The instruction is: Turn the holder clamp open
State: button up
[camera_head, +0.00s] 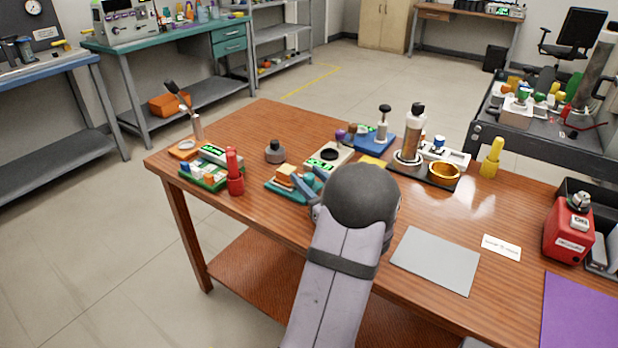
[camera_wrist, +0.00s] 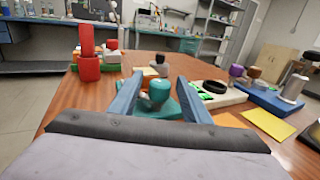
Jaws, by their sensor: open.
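A small teal holder with a rounded teal knob (camera_wrist: 158,92) is straight ahead in the wrist view; I take this to be the holder clamp. An orange-tan block (camera_wrist: 136,71) shows behind it. The fingers also show in the head view (camera_head: 309,184).
A red bottle (camera_head: 235,172) and green tray (camera_head: 210,182) stand left of the holder. A dark grey weight (camera_head: 275,151) is behind it. A cream device (camera_head: 329,157) and blue stand (camera_head: 371,138) are to the right. Bare wood lies left of the grey mat (camera_head: 436,261).

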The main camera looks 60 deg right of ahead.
jog(key=shift+w, duration=0.1)
jog(key=shift+c, duration=0.5)
jog(key=c, duration=0.9)
jog(key=shift+c, duration=0.2)
jog(key=shift+d+n+y, duration=0.1)
jog(key=shift+n+y, duration=0.2)
jog(key=shift+y, duration=0.1)
jog(key=n+y, duration=0.2)
jog(key=y, duration=0.1)
jog(key=n+t+y+p, duration=0.1)
jog(key=n+y, duration=0.1)
jog(key=y, duration=0.2)
jog(key=shift+n+t, duration=0.3)
jog(key=shift+n, duration=0.1)
jog(key=shift+f+n+y+p, duration=0.1)
jog(key=shift+n+y+p, duration=0.1)
jog(key=shift+n+y, duration=0.7)
jog(key=shift+n+y+p, duration=0.2)
jog(key=shift+n+y, duration=0.2)
jog(key=shift+y, duration=0.9)
jog(key=shift+g+y, duration=0.3)
jog(key=shift+g, duration=0.1)
jog(key=shift+n+g+y, duration=0.7)
jog(key=shift+n+y, duration=0.6)
jog(key=shift+y, duration=0.3)
